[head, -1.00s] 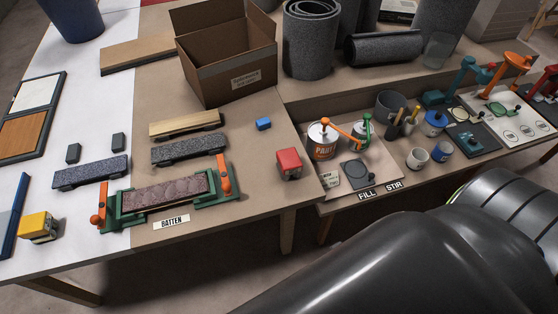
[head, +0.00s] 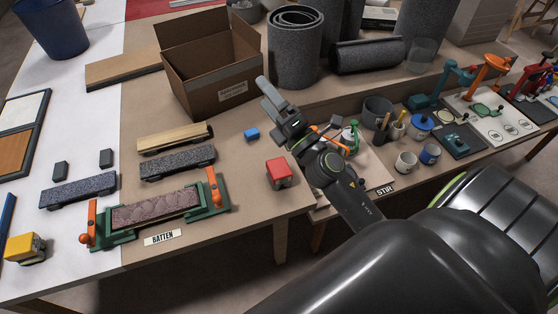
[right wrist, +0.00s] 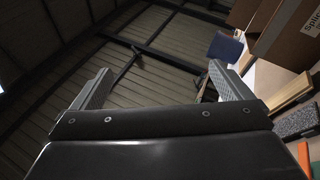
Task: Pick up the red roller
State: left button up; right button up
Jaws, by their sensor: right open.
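The red roller (head: 279,172), a small red block with a greyish lower part, stands on the brown table near its front right edge in the head view. My right gripper (head: 270,97) is up and behind it in that picture, in front of the cardboard box's right side, and apart from the roller. In the right wrist view the two fingers (right wrist: 160,88) are spread with nothing between them, and the camera looks up at the ceiling. The red roller cannot be made out there. My left gripper is not in view.
A blue block (head: 252,134) lies behind the red roller. A green clamp frame with orange handles (head: 155,213) stands to the left, with a yellow block (head: 25,248) beyond it. An open cardboard box (head: 213,95) stands behind. Paint cans and cups stand right, partly behind my arm.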

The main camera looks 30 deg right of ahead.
jog(key=w+a+n+g+y, duration=0.3)
jog(key=a+n+g+y, duration=0.45)
jog(key=n, duration=0.65)
jog(key=n+g+h, duration=0.9)
jog(key=n+g, duration=0.5)
send_near(279, 167)
jog(key=f+b, duration=0.2)
jog(key=b, duration=0.2)
jog(key=f+b, duration=0.3)
jog(key=b, duration=0.1)
jog(key=a+f+b, duration=0.1)
jog(key=f+b, duration=0.2)
jog(key=b, duration=0.2)
jog(key=shift+w+f, duration=0.1)
jog(key=shift+w, duration=0.15)
jog(key=f+b, duration=0.1)
jog(key=f, duration=0.1)
jog(key=f+b, duration=0.1)
jog(key=f, duration=0.1)
jog(key=shift+a+b, duration=0.2)
jog(key=shift+b, duration=0.2)
jog(key=shift+r, duration=0.1)
